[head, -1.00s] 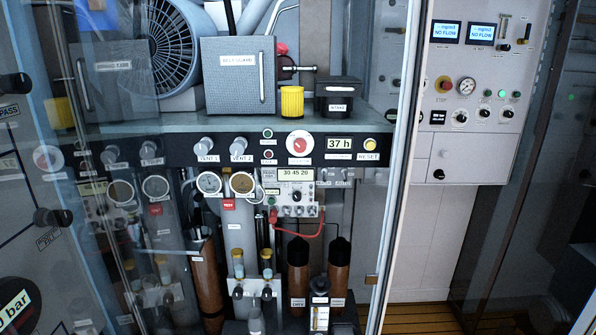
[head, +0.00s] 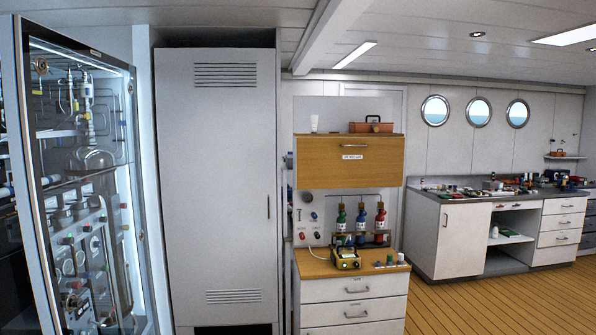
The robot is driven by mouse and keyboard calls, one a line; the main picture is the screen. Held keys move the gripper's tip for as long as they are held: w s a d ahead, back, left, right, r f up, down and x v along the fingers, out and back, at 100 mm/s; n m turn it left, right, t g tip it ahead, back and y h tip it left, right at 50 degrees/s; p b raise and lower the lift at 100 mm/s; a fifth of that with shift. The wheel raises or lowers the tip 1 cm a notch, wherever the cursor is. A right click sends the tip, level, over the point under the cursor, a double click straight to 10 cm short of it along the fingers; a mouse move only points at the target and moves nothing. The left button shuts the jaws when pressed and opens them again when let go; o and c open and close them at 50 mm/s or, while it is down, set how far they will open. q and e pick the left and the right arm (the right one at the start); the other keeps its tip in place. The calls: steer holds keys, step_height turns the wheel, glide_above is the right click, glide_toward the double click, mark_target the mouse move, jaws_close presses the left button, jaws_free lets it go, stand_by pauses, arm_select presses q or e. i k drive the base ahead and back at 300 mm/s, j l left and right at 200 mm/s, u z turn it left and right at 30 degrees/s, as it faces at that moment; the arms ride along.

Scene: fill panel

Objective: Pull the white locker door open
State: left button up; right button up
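The white locker door (head: 222,185) is tall and flat, with vent slots near its top and bottom. It looks shut in its frame, left of the middle of the head view. A thin dark vertical handle (head: 268,207) sits near its right edge. A dark gap shows below the door. Neither of my grippers is in view, and nothing touches the door or handle.
A lit glass-fronted cabinet (head: 95,190) stands left of the locker. To the right are a drawer unit (head: 352,300) with bottles, a wooden wall cabinet (head: 350,162) and a workbench (head: 450,235) with tools. Wooden floor (head: 480,300) is clear at the right.

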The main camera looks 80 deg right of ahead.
mark_target(216, 113)
steer(key=z, duration=2.3)
steer(key=i+z, duration=0.6)
steer(key=z, duration=0.25)
